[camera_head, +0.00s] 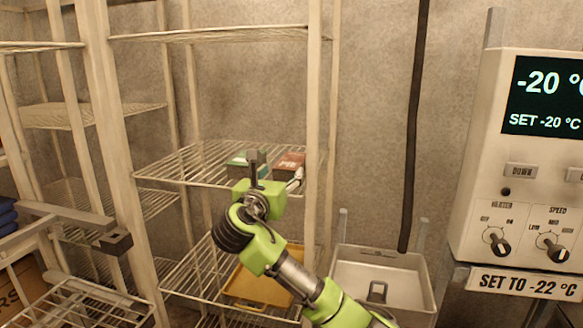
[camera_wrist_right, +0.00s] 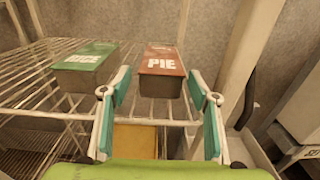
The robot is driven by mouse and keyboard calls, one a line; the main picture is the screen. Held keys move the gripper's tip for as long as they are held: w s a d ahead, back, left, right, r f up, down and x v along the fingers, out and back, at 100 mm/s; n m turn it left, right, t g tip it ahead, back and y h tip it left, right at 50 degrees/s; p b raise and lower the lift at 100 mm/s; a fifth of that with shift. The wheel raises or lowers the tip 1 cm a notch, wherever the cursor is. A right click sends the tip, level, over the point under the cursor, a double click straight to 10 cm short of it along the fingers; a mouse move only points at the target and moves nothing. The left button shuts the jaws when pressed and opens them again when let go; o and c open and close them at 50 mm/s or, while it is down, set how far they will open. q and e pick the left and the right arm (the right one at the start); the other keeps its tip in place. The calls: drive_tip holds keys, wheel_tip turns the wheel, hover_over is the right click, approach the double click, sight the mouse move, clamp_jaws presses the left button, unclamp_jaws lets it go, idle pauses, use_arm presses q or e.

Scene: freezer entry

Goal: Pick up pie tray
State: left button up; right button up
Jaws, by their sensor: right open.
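The pie tray (camera_wrist_right: 163,62) is a small box-shaped tray with a red top lettered PIE, standing on a wire shelf. In the head view the pie tray (camera_head: 291,160) is partly hidden behind my right gripper (camera_head: 276,168). In the right wrist view my right gripper (camera_wrist_right: 159,84) is open, its two teal-padded fingers pointing toward the near end of the pie tray, one to each side of its line. I cannot tell whether the fingertips reach past its near end. Nothing is held between them. My left gripper is not in view.
A green-topped tray (camera_wrist_right: 85,62) stands left of the pie tray on the same wire shelf (camera_head: 190,165). A rack post (camera_head: 314,100) rises close on the right. A yellow tray (camera_head: 262,284) lies below. A pale bin (camera_head: 380,272) and control panel (camera_head: 530,160) are farther right.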

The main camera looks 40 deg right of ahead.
sight(284, 170)
drive_tip(key=p+x, duration=0.1)
drive_tip(key=x, duration=0.3)
drive_tip(key=shift+d, duration=0.3)
drive_tip(key=shift+w+d, duration=0.3)
drive_tip(key=shift+d, duration=0.05)
drive_tip(key=shift+a, duration=0.1)
drive_tip(key=c, duration=1.2)
drive_tip(key=shift+o, duration=0.2)
drive_tip(key=shift+r, duration=0.1)
